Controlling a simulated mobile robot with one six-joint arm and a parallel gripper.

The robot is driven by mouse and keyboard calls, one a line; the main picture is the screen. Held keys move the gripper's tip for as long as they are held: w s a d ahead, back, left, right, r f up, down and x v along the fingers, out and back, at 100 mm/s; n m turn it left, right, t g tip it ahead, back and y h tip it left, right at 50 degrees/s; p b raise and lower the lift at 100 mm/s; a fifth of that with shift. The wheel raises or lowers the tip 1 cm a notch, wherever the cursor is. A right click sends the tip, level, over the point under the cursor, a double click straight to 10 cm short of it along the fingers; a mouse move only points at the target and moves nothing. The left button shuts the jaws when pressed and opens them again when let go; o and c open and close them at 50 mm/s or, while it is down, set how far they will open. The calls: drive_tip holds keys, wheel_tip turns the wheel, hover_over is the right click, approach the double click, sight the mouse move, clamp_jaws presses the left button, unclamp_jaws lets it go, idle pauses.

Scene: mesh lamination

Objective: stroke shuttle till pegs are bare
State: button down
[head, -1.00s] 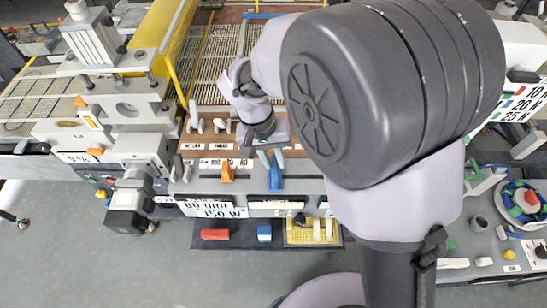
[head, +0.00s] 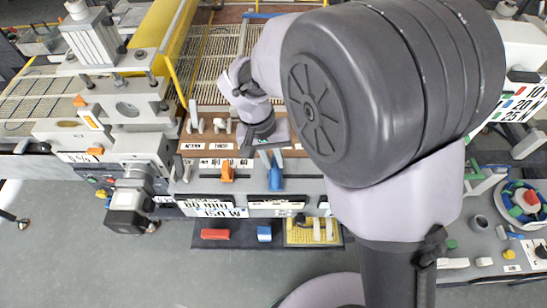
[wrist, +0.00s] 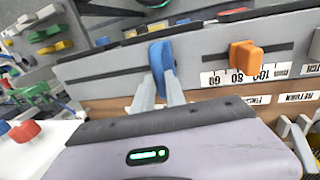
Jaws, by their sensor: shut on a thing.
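My gripper (head: 267,160) is shut on a blue knob (head: 274,180) on the grey front panel. In the wrist view the two pale fingers (wrist: 158,92) sit on either side of the upright blue knob (wrist: 162,62), which stands in a dark slot. I cannot tell whether this knob is the shuttle's handle. White pegs (head: 317,229) stand on a small yellow gridded tray (head: 298,238) below the panel. Whether these are the task's pegs is unclear.
An orange knob (head: 227,171) stands left of the blue one, beside a numbered scale (wrist: 240,76). Red (head: 215,234) and blue (head: 264,233) blocks lie on the dark mat near the yellow tray. A round tray of coloured parts (head: 524,199) is at the right. Grey floor is clear at lower left.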

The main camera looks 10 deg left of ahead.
idle(0.5)
drive_tip(key=w+d, duration=0.1)
drive_tip(key=d, duration=0.4)
drive_tip(key=w+d, duration=0.1)
drive_tip(key=d, duration=0.3)
drive_tip(key=w+d, duration=0.1)
drive_tip(key=d, duration=0.4)
drive_tip(key=shift+w+d, duration=0.3)
drive_tip(key=c, duration=1.4)
unclamp_jaws()
drive_tip(key=shift+o, duration=0.2)
drive_tip(key=shift+r, duration=0.1)
drive_tip(key=a+r+p, duration=0.3)
drive_tip(key=r+p, duration=0.1)
drive_tip(key=r, duration=1.3)
drive_tip(key=shift+s+a, duration=0.2)
drive_tip(key=shift+s, duration=0.25)
